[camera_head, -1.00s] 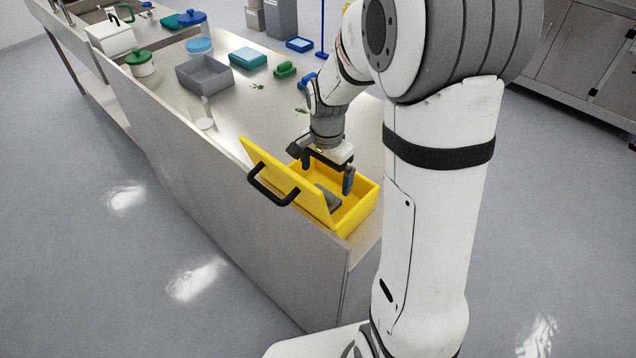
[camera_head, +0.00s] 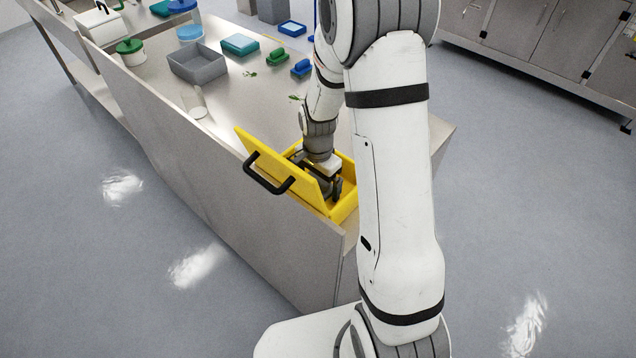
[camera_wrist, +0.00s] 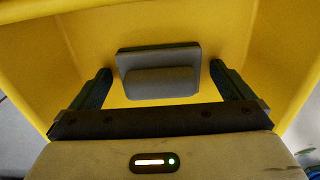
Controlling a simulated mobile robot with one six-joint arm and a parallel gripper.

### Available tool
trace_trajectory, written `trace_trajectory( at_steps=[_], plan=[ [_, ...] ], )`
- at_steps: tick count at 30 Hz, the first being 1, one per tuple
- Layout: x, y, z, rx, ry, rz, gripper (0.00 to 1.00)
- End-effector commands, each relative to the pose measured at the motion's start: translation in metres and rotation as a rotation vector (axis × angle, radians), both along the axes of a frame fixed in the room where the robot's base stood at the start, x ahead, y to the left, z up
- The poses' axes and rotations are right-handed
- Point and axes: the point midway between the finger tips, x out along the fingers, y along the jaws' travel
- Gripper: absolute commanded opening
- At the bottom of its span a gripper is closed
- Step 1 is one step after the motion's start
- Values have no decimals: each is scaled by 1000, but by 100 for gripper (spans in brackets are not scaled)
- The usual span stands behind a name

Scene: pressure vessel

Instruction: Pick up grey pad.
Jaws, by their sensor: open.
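The grey pad (camera_wrist: 160,70) lies on the floor of the yellow box (camera_wrist: 225,22) in the wrist view. It is a dark grey block with a raised grip along it. My gripper (camera_wrist: 160,80) is open, with one finger on each side of the pad and a gap at both sides. In the head view, my gripper (camera_head: 330,188) is down inside the yellow box (camera_head: 346,208), whose lid (camera_head: 282,168) with a black handle stands tilted open on the left. The pad is hidden there behind the lid and gripper.
The yellow box stands at the near end of the metal bench (camera_head: 225,105). The box walls and lid surround my gripper closely.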

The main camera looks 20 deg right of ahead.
Motion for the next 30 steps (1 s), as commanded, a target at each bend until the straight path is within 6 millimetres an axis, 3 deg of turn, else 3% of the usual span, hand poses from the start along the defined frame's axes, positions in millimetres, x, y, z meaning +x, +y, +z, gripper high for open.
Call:
trace_trajectory(
  at_steps=[2, 19, 26, 30],
  plan=[
    [0, 0, 0, 0, 0, 0, 100],
    [0, -1, 0, 0, 0, -1, 54],
    [0, -1, 2, 1, -1, -1, 54],
    [1, -1, 13, 0, -5, -2, 54]
  ],
)
